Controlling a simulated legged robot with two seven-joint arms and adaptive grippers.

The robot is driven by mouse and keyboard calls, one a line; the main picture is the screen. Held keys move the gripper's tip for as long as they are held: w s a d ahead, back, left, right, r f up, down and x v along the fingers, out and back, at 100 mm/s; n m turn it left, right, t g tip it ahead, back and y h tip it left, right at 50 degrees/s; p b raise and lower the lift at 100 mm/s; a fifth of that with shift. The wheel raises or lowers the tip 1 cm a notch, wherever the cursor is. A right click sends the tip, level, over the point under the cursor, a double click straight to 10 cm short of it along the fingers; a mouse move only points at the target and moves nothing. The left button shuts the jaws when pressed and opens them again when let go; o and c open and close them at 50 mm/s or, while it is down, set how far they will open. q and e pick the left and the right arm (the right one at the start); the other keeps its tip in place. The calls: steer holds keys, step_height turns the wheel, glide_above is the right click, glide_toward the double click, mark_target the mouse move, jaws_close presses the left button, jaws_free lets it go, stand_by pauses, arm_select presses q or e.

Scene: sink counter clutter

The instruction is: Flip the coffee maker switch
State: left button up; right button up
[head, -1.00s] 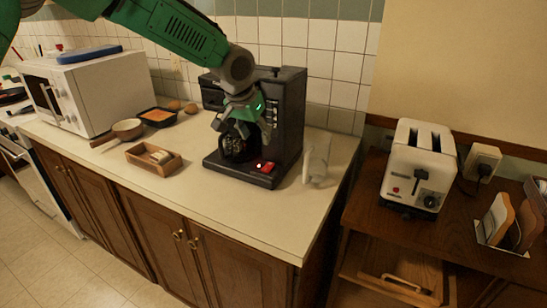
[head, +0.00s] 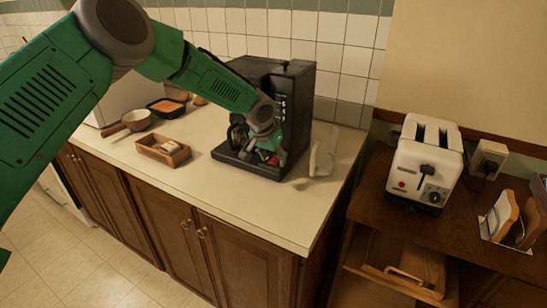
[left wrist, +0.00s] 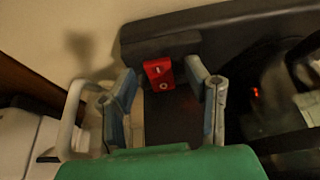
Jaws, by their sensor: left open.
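The black coffee maker (head: 297,97) stands on the counter, partly hidden behind my left arm in the head view. Its red switch (left wrist: 158,73) is on the front corner of its base and shows clearly in the left wrist view. My left gripper (head: 271,160) is at the front of the base, just over the switch, which it mostly hides in the head view. In the left wrist view the fingers of this gripper (left wrist: 166,96) are spread, one on each side of the switch, with nothing between them in their grip. My right gripper does not show.
A white translucent object (head: 323,152) stands close to the right of the coffee maker. A wooden box (head: 152,153), a pan (head: 136,120) and an orange-filled dish (head: 166,106) are to the left. A toaster (head: 426,160) stands on a separate wooden table. The front counter is clear.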

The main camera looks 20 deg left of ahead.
arm_select(q)
jaws_close()
steer(key=shift+w+r+g+p, duration=0.2)
steer(key=shift+g+p, duration=0.3)
steer(key=shift+p, duration=0.4)
steer(key=shift+w+g, duration=0.1)
steer(key=shift+g, duration=0.6)
steer(key=shift+r, duration=0.1)
